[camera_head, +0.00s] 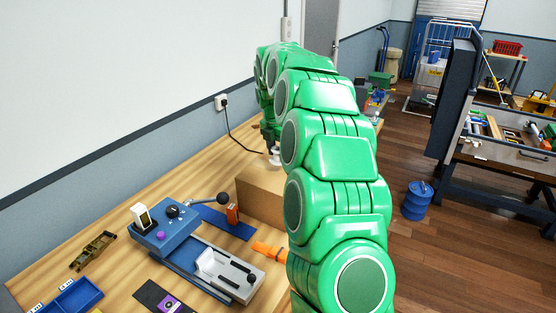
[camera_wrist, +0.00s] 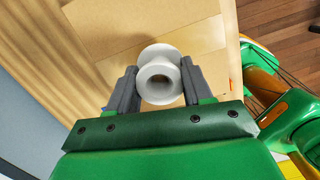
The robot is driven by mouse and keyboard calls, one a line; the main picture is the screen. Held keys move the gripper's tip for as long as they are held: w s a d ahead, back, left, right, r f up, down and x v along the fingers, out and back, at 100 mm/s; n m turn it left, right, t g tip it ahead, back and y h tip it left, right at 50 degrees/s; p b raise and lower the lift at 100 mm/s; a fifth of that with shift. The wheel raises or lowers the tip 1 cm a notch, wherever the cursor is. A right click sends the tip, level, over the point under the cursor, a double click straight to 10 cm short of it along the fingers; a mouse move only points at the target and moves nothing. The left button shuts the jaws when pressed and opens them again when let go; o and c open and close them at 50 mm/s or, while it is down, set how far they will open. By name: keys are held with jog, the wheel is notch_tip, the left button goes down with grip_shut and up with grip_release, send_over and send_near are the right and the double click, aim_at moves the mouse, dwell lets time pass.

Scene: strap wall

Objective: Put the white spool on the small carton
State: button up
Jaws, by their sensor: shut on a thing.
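The white spool (camera_wrist: 160,72) is between the two grey fingers of my gripper (camera_wrist: 158,92) in the wrist view. My gripper is shut on it. The spool also shows small in the head view (camera_head: 274,157), at the carton's far top edge. The small carton (camera_head: 262,192) is a plain brown box on the wooden bench, partly hidden behind my green arm. In the wrist view the carton top (camera_wrist: 110,38) lies under and around the spool. I cannot tell whether the spool touches the carton.
A blue and grey fixture (camera_head: 190,245) with a black-knobbed lever stands left of the carton. An orange tool (camera_head: 268,250) lies in front. A blue tray (camera_head: 72,297) is at the front left. The wall runs along the bench's left side.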

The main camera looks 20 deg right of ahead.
aim_at(275, 150)
jog(key=shift+w+f, duration=0.3)
jog(key=shift+f, duration=1.6)
jog(key=shift+f, duration=0.1)
jog(key=o, duration=1)
jog(key=shift+o, duration=0.2)
jog(key=r, duration=0.8)
jog(key=a+r, duration=0.1)
jog(key=r, duration=0.3)
jog(key=shift+s, duration=0.35)
